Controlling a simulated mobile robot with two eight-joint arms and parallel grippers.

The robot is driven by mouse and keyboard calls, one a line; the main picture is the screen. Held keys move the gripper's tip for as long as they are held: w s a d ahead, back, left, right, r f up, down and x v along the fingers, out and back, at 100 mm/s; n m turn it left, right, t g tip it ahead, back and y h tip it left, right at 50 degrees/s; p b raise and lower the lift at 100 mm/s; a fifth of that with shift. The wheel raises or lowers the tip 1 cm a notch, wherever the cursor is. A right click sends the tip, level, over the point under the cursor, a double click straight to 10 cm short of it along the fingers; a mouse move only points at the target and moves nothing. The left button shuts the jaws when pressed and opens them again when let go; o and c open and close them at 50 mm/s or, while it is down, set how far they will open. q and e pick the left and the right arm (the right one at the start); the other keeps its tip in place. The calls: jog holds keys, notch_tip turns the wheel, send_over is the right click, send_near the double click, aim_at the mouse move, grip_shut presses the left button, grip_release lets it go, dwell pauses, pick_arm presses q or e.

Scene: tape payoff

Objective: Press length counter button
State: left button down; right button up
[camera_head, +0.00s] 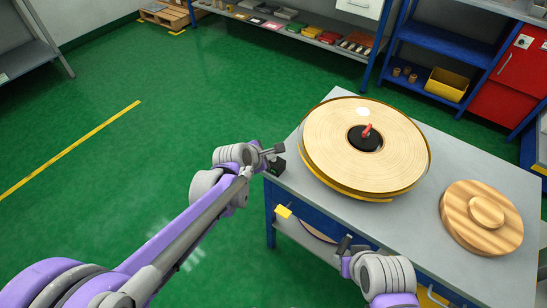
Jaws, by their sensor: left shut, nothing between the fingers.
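A small black box (277,167), which looks like the length counter, sits at the left corner of the grey table (431,158). Its button cannot be made out. My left gripper (272,151) is shut and empty, right at the box and partly in front of it. I cannot tell whether they touch. My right gripper (345,246) is in front of the table's near edge, away from the box. Its fingers are too small and dark to tell whether they are open.
A large tape roll (325,150) with a black hub and red handle (367,130) lies close right of the box. A round wooden piece (461,226) lies on the table's right. A yellow tag (283,211) shows on the front. Green floor on the left is clear.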

pick_arm(q)
jog(key=shift+r, duration=0.1)
dwell(0.3)
jog(key=shift+r+p, duration=0.65)
jog(key=shift+r, duration=0.1)
jog(key=shift+r+p, duration=1.8)
jog(key=shift+r, duration=0.65)
